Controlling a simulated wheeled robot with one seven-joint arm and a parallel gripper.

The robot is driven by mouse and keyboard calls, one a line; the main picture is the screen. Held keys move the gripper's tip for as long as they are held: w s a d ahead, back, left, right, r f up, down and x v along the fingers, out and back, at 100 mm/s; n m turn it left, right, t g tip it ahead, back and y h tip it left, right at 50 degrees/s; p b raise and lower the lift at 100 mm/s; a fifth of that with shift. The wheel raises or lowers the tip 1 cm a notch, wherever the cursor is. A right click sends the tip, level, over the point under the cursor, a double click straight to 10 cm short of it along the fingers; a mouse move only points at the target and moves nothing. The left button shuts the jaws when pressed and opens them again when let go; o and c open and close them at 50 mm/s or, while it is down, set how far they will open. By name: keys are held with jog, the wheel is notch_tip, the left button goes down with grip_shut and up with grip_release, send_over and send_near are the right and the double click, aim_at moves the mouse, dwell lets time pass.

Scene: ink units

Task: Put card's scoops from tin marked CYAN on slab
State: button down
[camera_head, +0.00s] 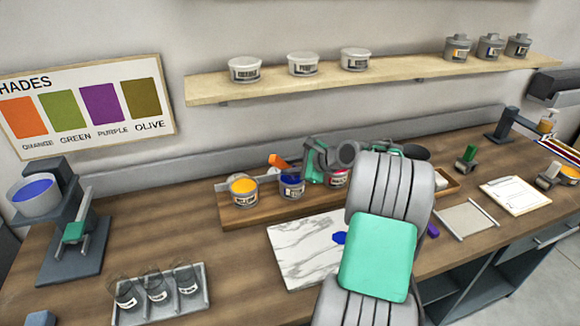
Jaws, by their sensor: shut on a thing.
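An open tin of yellow ink (243,188), a tin of blue ink (291,187) and a tin of magenta ink (338,178) stand in a row in a wooden tray (262,216). Their labels are too small to read. My gripper (297,164) is just above the blue tin, shut on an orange-handled tool (278,160); its lower end is hard to make out. The white marbled slab (300,255) lies in front of the tray, partly hidden by my arm. A blue blob (339,238) sits on it. A clipboard with a paper (515,195) lies at the right; its writing is unreadable.
Three glass jars in a rack (160,294) stand at the front left. A grey machine with a blue-filled bowl (62,225) is at the left. A purple item (433,230) lies right of my arm. A shelf with closed tins (390,82) hangs above.

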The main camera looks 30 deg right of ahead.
notch_tip(320, 180, up, 7)
jog(key=p, duration=0.6)
dwell(0.8)
